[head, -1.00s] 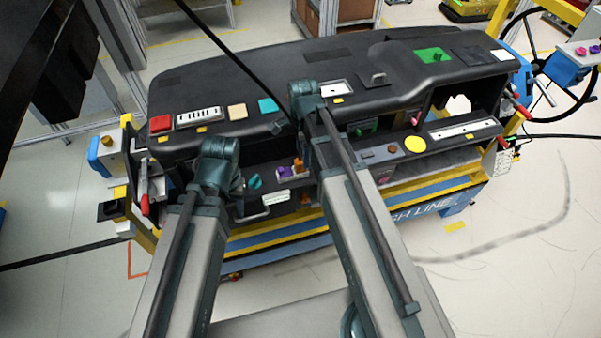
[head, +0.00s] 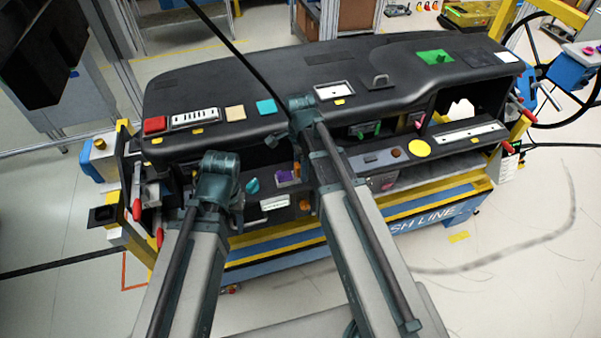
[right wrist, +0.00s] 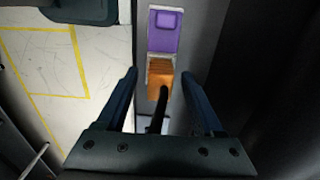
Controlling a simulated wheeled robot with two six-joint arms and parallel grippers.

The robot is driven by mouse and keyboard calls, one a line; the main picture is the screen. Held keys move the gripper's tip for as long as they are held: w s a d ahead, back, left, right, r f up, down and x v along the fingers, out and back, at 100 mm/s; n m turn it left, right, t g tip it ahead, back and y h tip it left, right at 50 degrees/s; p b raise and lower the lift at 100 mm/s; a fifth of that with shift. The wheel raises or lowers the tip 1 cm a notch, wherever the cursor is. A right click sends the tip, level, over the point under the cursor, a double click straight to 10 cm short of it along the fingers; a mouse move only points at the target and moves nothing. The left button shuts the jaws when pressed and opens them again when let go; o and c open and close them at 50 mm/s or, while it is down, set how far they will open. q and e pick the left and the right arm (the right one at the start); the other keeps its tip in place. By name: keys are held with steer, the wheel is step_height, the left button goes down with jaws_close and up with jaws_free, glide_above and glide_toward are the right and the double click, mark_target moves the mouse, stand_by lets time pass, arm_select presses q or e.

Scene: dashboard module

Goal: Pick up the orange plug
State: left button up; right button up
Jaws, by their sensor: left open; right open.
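The orange plug (right wrist: 159,75) stands in a pale holder beside a purple piece (right wrist: 165,32) in the right wrist view. My right gripper (right wrist: 161,80) is open, with one finger on each side of the plug's line. A dark cable or stem crosses the plug's lower part, and I cannot tell whether a finger touches it. In the head view, my right arm covers most of the plug, and the purple piece (head: 287,176) shows just left of that arm. My left gripper (head: 238,203) is by the left of the dashboard, its fingers mostly hidden by its own arm.
The black dashboard (head: 330,65) spans the view on a yellow and blue stand. A teal knob (head: 252,185) and a white label plate (head: 275,202) lie between my arms. Red-handled clamps (head: 137,208) stick out at the left end. Floor in front is clear.

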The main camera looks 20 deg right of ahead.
jaws_close()
arm_select(q)
steer(key=shift+r, duration=0.15)
arm_select(e)
steer(key=shift+r, duration=0.1)
